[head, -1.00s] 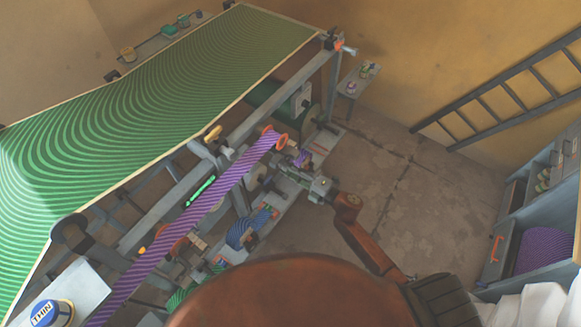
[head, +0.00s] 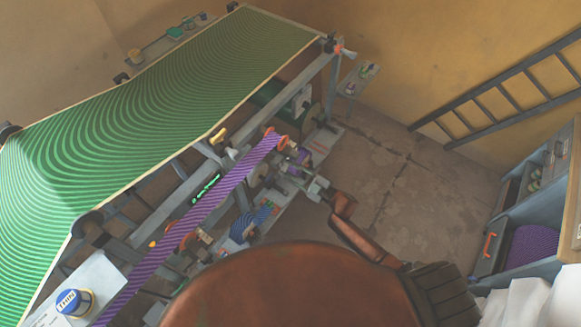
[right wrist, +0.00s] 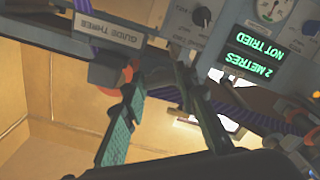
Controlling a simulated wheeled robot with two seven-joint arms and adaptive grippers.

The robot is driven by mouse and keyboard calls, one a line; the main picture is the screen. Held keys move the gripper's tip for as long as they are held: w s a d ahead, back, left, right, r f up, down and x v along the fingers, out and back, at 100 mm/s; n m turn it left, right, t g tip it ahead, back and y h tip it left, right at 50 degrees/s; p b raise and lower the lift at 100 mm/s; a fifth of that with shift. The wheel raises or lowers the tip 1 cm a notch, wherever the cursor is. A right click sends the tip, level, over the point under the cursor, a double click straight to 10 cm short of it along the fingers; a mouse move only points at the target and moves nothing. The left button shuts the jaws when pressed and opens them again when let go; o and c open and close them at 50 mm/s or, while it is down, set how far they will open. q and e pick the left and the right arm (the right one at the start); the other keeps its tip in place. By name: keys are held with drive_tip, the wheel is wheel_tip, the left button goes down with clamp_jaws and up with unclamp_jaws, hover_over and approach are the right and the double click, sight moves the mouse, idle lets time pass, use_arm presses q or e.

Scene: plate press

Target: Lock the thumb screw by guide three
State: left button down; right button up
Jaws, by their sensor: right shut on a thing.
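In the right wrist view the GUIDE THREE label (right wrist: 110,34) sits on a grey block, with an orange part (right wrist: 122,80) below it. My right gripper (right wrist: 155,80) reaches up to this block, one finger on each side of a dark part that seems to be the thumb screw. It is shut on that part, whose outline is mostly hidden. In the head view my right gripper (head: 298,172) is at the far end of the press's near side, close to the purple striped band (head: 215,192). My left gripper is not in view.
In the right wrist view a green display (right wrist: 256,58) reads "2 METRES NOT TRIED". In the head view a large green striped sheet (head: 170,100) covers the press. A blue THIN tin (head: 74,303) stands at lower left. The floor (head: 400,190) to the right is clear.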

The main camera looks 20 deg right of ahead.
drive_tip(key=shift+w+r+m+p, duration=0.1)
drive_tip(key=shift+m+p, duration=0.55)
drive_tip(key=shift+m, duration=1)
drive_tip(key=shift+r+m+p, duration=0.1)
drive_tip(key=shift+m+p, duration=0.5)
drive_tip(key=shift+m, duration=1.05)
drive_tip(key=o, duration=1.1)
drive_tip(key=shift+f, duration=0.15)
drive_tip(key=shift+o, duration=0.3)
drive_tip(key=v, duration=0.8)
